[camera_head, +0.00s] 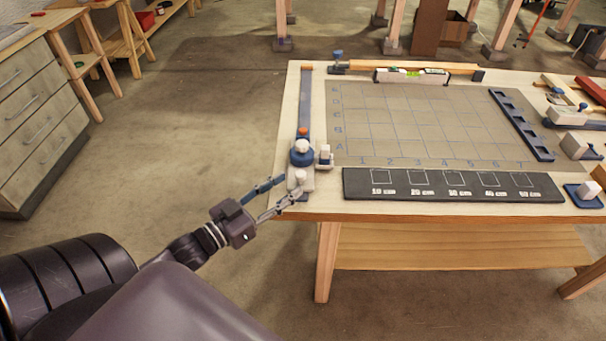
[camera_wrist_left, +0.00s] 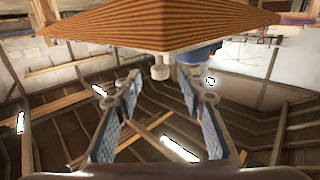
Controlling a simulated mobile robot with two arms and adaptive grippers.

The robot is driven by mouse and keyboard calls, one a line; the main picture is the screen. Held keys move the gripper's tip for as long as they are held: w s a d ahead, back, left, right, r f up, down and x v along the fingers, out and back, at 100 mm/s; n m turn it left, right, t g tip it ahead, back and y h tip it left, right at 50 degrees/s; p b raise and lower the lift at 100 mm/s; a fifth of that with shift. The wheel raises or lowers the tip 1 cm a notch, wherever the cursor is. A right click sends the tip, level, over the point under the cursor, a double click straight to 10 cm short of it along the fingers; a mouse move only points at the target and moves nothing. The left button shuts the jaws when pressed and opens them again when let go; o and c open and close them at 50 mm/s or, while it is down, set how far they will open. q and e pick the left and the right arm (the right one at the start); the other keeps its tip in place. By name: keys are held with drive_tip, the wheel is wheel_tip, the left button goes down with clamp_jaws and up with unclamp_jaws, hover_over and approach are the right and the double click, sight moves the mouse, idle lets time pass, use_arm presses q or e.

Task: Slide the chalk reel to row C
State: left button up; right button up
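The chalk reel (camera_head: 302,157), a round blue body with a white knob on top, sits at the near end of a blue rail (camera_head: 305,100) along the table's left edge, about level with row A. Row C (camera_head: 337,115) is farther up the grid mat. A white block with a knob (camera_head: 299,183) stands just in front of the reel. My left gripper (camera_head: 278,194) is open and empty at the table's near left corner, its fingers pointing toward this block. In the left wrist view a white knob (camera_wrist_left: 160,71) and a blue part show beyond the open fingers (camera_wrist_left: 160,98).
A small white block (camera_head: 325,157) stands right of the reel. A dark labelled strip (camera_head: 450,184) lies along the near edge. A spirit level (camera_head: 412,76) lies at the back, a blue slotted rack (camera_head: 520,122) at the right. The grid mat (camera_head: 420,130) is clear.

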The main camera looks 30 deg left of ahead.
sight(301, 177)
use_arm(q)
drive_tip(key=shift+x, duration=2.85)
clamp_jaws()
